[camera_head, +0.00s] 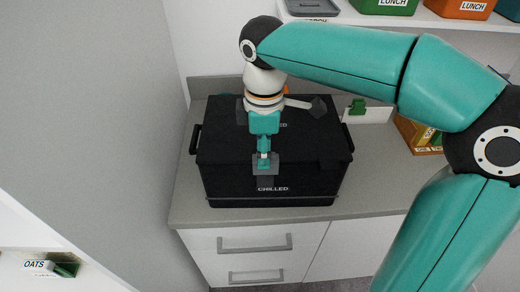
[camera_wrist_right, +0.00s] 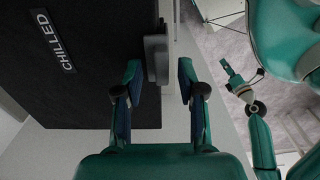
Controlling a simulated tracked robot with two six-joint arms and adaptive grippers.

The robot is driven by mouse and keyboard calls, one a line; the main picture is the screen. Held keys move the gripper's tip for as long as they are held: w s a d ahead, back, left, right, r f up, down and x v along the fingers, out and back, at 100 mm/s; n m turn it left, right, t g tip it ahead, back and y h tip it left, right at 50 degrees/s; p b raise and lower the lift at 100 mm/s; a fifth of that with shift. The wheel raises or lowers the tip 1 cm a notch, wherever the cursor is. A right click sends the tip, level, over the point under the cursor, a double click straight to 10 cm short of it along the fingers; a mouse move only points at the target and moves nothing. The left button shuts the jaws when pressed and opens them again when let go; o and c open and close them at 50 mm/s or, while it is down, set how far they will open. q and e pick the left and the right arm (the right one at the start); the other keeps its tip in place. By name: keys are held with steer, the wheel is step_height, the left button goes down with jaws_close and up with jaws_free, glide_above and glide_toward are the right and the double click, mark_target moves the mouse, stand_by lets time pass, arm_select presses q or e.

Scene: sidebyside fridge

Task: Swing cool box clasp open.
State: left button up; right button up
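The black cool box (camera_head: 225,140), labelled CHILLED, stands on the counter with its lid down. Its dark lid and front also fill the left of the right wrist view (camera_wrist_right: 85,95). A grey clasp (camera_head: 266,168) sits at the middle of its front edge. In the right wrist view the clasp (camera_wrist_right: 157,58) lies at the fingertips, beside the left-hand finger. My right gripper (camera_wrist_right: 159,82) is open, with a clear gap to the other finger. In the head view it points at the box front. What looks like my left gripper (camera_wrist_right: 238,82) shows small in the wrist view; its finger state is unclear.
Green and orange LUNCH boxes (camera_head: 462,8) stand on the shelf above. A green clip (camera_head: 357,105) and a wooden crate (camera_head: 418,135) are right of the cool box. Drawers with grey handles (camera_head: 254,245) lie below the counter (camera_head: 190,214). A wall (camera_head: 90,110) bounds the left.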

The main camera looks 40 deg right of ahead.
jaws_close()
